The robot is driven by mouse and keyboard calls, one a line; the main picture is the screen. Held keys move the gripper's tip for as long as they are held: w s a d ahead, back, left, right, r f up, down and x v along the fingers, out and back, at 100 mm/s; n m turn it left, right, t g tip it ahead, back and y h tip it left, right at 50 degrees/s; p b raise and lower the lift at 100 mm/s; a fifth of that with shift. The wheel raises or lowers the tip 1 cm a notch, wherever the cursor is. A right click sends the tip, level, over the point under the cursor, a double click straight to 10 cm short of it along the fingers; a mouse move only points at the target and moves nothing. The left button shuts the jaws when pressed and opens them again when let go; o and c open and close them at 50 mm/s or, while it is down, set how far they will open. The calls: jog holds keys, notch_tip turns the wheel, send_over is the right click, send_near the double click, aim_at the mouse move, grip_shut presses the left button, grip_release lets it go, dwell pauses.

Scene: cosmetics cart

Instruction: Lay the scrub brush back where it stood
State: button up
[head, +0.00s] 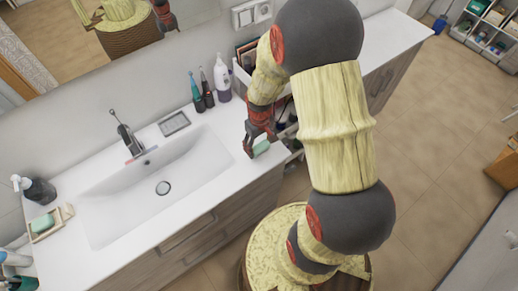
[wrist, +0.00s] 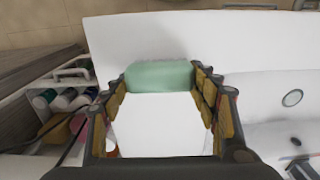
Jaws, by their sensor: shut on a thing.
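My gripper (head: 254,148) is shut on a pale green rounded block, seemingly the scrub brush (head: 262,147), at the right front of the white counter by the sink. In the wrist view the green block (wrist: 160,75) sits between the fingertips, with a finger at each end. Its bristles cannot be made out. It is over or on the counter near its edge; I cannot tell whether it touches. A similar green bar (head: 42,223) lies on a small wooden dish (head: 66,212) at the far left of the counter.
The sink basin (head: 190,175) with its tap (head: 127,135) is left of my gripper. Two toothbrushes (head: 202,92) and a white-purple bottle (head: 222,78) stand behind. A cart with several bottles (wrist: 62,100) is beside the counter. A dark dispenser (head: 38,190) stands far left.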

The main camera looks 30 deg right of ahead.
jog(key=shift+s+f, duration=0.1)
jog(key=shift+f, duration=1.1)
jog(key=shift+f, duration=0.15)
jog(key=o, duration=1.2)
